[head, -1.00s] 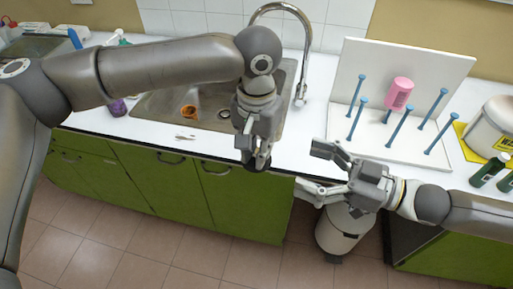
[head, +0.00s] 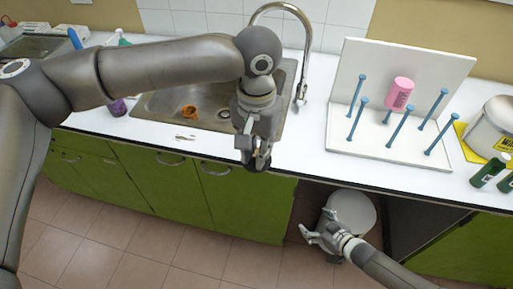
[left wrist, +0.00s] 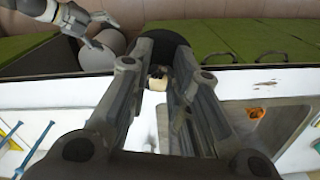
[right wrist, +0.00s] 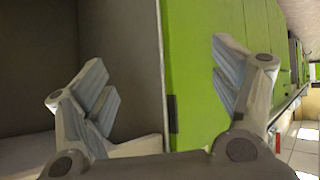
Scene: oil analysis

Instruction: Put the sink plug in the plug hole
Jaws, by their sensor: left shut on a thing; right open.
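My left gripper (head: 256,163) is shut on a dark thing, probably the sink plug, above the counter's front edge to the right of the sink. In the left wrist view the dark rounded plug (left wrist: 166,38) shows at the fingertips, with a small cream piece (left wrist: 157,82) between the fingers. Its exact shape is hard to tell. The plug hole (head: 223,114) shows as a pale ring in the steel sink (head: 165,108), left of my left gripper. My right gripper (head: 314,232) is open and empty, low in front of the counter; its spread fingers also show in the right wrist view (right wrist: 160,85).
A white rack with blue pegs (head: 350,152) and a pink bottle (head: 399,93) stands right. A white bin (head: 352,208) is under the counter near my right gripper.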

